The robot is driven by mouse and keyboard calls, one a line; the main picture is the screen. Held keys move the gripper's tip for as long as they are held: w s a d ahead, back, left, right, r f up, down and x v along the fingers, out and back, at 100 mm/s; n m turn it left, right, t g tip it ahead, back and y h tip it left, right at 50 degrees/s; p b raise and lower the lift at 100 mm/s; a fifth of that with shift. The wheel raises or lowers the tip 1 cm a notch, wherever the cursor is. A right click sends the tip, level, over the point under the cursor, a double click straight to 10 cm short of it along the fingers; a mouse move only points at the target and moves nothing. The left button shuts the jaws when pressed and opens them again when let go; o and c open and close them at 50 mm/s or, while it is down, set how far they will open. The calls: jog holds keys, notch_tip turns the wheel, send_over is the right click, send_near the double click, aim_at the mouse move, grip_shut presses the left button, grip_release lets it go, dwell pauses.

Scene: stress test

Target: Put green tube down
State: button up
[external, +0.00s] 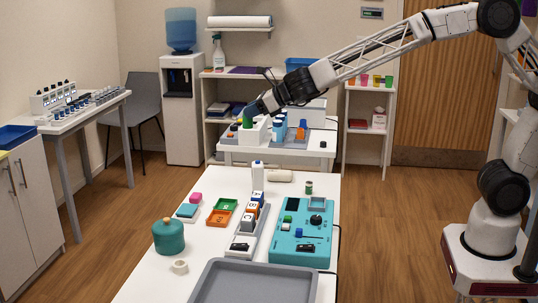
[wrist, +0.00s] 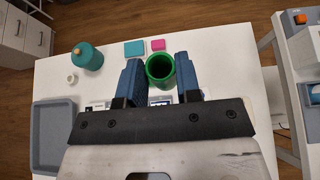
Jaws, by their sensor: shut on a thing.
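The green tube (external: 247,122) is held by my gripper (external: 251,109), high above the far end of the white table (external: 315,185) in the external view. In the wrist view the tube (wrist: 151,72) shows its open round mouth between the two blue fingers of my gripper (wrist: 160,78). The fingers are shut on it. The tube's lower end is hidden in the wrist view.
A second table stands behind.

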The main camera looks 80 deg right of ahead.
jog(key=s+d+n+g+y, duration=0.2)
jog(key=s+d+n+y, duration=0.5)
jog(key=s+d, duration=0.45)
notch_tip(320, 180, down, 22)
jog(key=w+d, duration=0.1)
jog(key=w, duration=0.1)
jog(key=shift+f, duration=0.2)
dwell(0.4)
jog(key=shift+w+d, duration=0.1)
jog(key=shift+d, duration=0.05)
jog(key=w, duration=0.5)
jog(key=w+d+f, duration=0.1)
jog(key=w, duration=0.4)
jog(key=w+d, duration=0.1)
jog(key=w, duration=0.4)
jog(key=shift+d+f, duration=0.2)
